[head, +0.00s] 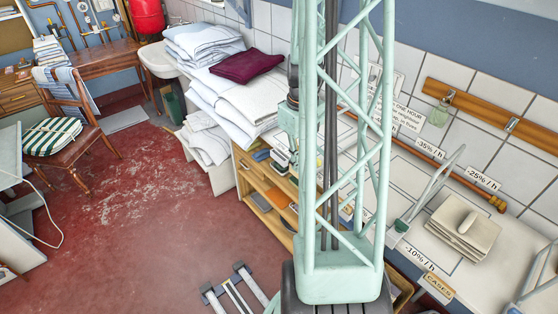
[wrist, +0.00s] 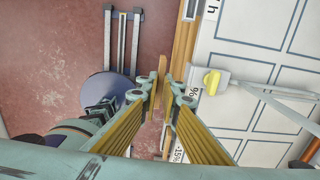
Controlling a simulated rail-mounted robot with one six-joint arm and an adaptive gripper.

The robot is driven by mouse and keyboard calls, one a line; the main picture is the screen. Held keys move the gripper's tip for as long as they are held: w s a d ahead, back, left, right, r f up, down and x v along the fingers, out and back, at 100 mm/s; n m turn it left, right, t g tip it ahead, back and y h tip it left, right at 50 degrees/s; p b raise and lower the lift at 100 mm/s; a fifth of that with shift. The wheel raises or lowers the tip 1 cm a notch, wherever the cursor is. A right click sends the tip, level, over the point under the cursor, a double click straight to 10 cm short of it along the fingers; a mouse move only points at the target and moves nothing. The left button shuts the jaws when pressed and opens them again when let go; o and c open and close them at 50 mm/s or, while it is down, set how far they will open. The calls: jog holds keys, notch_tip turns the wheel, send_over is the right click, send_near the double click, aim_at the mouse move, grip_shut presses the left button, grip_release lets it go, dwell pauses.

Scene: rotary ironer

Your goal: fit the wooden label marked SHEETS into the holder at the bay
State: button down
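My gripper (wrist: 161,88) shows in the wrist view, its two fingers closed in on a thin wooden piece (wrist: 162,66) seen edge-on. I take this piece for the wooden label; its face is turned away, so no lettering can be read. In the head view my lattice column hides the gripper and the held piece. A wooden label marked CASES (head: 439,285) is at the worktop's front edge, by a "-10% / h" tag (head: 418,258). I cannot make out an empty holder.
A folded cream stack (head: 463,228) lies on the worktop. White linen and a maroon cloth (head: 246,67) are piled farther back. Red floor (head: 120,210) is open at left.

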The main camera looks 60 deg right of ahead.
dwell(0.3)
send_over(279, 158)
jog(key=d, duration=0.1)
jog(key=shift+w+f, duration=0.1)
jog(key=shift+f, duration=0.6)
jog(key=shift+w+d+f, duration=0.15)
jog(key=shift+w+f, duration=0.05)
jog(key=shift+f, duration=0.75)
jog(key=shift+w+d+f, duration=0.1)
jog(key=shift+w+f, duration=0.1)
jog(key=shift+f, duration=0.7)
jog(key=shift+f, duration=0.15)
jog(key=c, duration=2.9)
grip_release()
jog(key=shift+o, duration=0.2)
jog(key=shift+r, duration=0.2)
